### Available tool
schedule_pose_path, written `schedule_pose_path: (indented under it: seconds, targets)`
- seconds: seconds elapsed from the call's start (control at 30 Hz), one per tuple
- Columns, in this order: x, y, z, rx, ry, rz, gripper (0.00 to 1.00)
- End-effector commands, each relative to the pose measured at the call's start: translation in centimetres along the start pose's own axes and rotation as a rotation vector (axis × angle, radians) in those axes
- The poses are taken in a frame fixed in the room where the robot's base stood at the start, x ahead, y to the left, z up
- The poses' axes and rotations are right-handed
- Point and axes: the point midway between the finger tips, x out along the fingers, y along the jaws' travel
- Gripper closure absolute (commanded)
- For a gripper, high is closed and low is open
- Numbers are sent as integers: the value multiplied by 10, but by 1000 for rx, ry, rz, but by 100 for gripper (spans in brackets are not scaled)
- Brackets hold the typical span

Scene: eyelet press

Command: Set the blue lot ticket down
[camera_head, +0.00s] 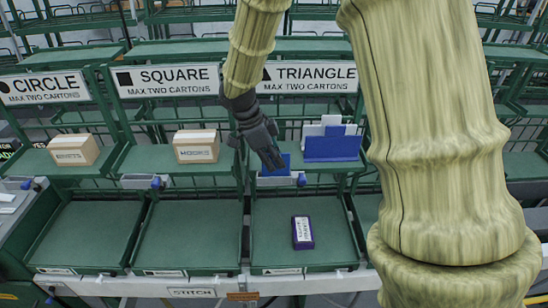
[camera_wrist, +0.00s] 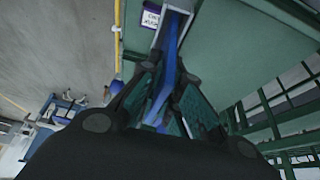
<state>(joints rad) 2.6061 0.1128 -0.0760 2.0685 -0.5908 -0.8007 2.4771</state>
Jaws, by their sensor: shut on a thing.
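My gripper (camera_head: 272,162) is shut on the blue lot ticket (camera_head: 284,167), in front of the TRIANGLE bay. The ticket is at a small white holder (camera_head: 275,181) on the bay's front rail, with a blue knob at its right. I cannot tell whether the ticket touches the holder. In the wrist view the ticket (camera_wrist: 168,68) shows nearly edge-on as a blue strip between my fingers (camera_wrist: 165,100), and the fingers hide part of it.
A larger blue block with white stepped panels (camera_head: 332,145) stands on the shelf just right of my gripper. Cartons sit on the CIRCLE (camera_head: 74,149) and SQUARE (camera_head: 196,146) shelves. A purple carton with a white label (camera_head: 302,232) lies in the tray (camera_head: 270,215) below; the other trays look empty.

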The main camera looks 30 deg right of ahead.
Motion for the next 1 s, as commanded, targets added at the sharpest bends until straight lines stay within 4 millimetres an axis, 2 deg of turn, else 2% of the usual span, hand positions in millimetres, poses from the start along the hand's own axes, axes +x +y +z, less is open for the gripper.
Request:
schedule_pose_path:
  seconds: [0.33, 0.37, 0.4, 0.47, 0.8, 1.0]
  targets:
    - [4, 0, 1, 1, 1, 0, 100]
    - [2, 0, 1, 1, 0, 1, 88]
    - [2, 0, 1, 1, 0, 1, 81]
    - [2, 0, 1, 1, 0, 1, 72]
    - [1, 0, 0, 1, -1, 0, 72]
    - [-14, -1, 1, 2, 1, -3, 72]
